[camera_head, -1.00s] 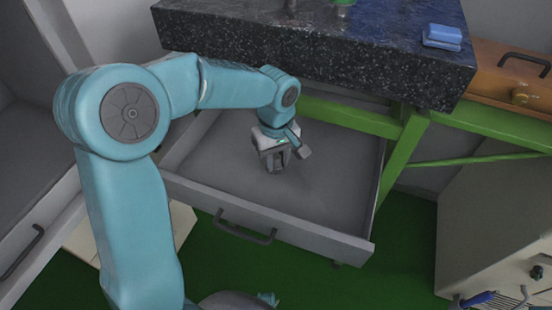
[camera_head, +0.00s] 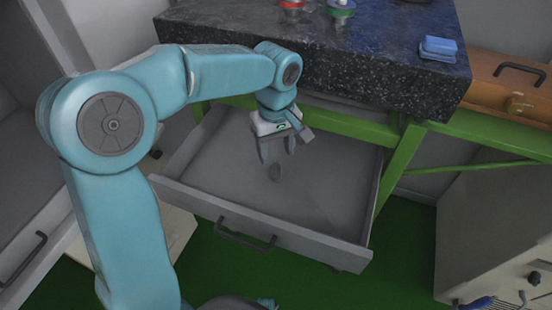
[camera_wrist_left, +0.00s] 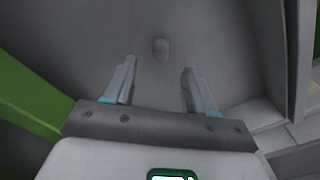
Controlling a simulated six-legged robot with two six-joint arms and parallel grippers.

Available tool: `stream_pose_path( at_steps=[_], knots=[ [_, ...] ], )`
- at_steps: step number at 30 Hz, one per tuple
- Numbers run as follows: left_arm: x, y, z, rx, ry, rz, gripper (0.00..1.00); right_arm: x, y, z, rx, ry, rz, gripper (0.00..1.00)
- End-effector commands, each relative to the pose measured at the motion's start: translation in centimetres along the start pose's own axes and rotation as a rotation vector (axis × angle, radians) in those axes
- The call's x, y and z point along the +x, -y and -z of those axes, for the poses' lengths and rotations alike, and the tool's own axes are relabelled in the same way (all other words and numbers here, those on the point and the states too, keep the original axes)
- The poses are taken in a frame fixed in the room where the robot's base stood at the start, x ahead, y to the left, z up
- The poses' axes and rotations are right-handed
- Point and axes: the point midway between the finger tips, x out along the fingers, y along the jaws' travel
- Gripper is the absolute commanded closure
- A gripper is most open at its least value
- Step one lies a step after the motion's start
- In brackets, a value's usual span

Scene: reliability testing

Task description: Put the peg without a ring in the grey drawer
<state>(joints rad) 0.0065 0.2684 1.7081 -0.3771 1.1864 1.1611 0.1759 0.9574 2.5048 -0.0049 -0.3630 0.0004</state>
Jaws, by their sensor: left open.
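The grey drawer (camera_head: 325,195) is pulled out below the dark counter. A small grey peg (camera_head: 275,172) with no visible ring is in the drawer; it also shows in the left wrist view (camera_wrist_left: 160,49) beyond the fingertips. My left gripper (camera_head: 277,149) is open and empty above the peg, apart from it. Its two spread fingers also show in the left wrist view (camera_wrist_left: 159,70). On the counter, one peg has a red ring (camera_head: 291,5) and another has a green ring (camera_head: 341,11). My right gripper is not seen.
The dark speckled counter (camera_head: 370,60) overhangs the back of the drawer. A blue block (camera_head: 438,46) lies on its right part. Green frame bars (camera_head: 398,165) stand at the drawer's right. An orange-brown drawer (camera_head: 500,80) is at far right. Green floor (camera_head: 400,235) lies in front.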

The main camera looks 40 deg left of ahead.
Motion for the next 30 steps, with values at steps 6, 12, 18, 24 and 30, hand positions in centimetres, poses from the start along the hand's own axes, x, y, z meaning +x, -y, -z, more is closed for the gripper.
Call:
stream_pose_path(
  at_steps=[6, 12, 18, 24, 30],
  knots=[
    [-4.2, -0.1, 0.0, 0.0, -0.001, -0.002, 0.44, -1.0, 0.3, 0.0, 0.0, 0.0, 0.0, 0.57],
    [-5.3, 0.0, 0.0, 0.0, 0.0, -0.001, 0.44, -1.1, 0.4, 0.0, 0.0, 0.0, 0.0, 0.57],
    [-5.3, 0.0, 0.0, 0.0, 0.001, 0.0, 0.44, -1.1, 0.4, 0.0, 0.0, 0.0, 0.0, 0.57],
    [-5.3, 0.0, 0.0, 0.0, 0.0, 0.0, 0.44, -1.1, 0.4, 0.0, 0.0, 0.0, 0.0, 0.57],
    [-5.3, 0.0, 0.0, 0.0, 0.0, 0.0, 0.44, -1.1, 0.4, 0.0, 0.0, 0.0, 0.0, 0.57]
  ],
)
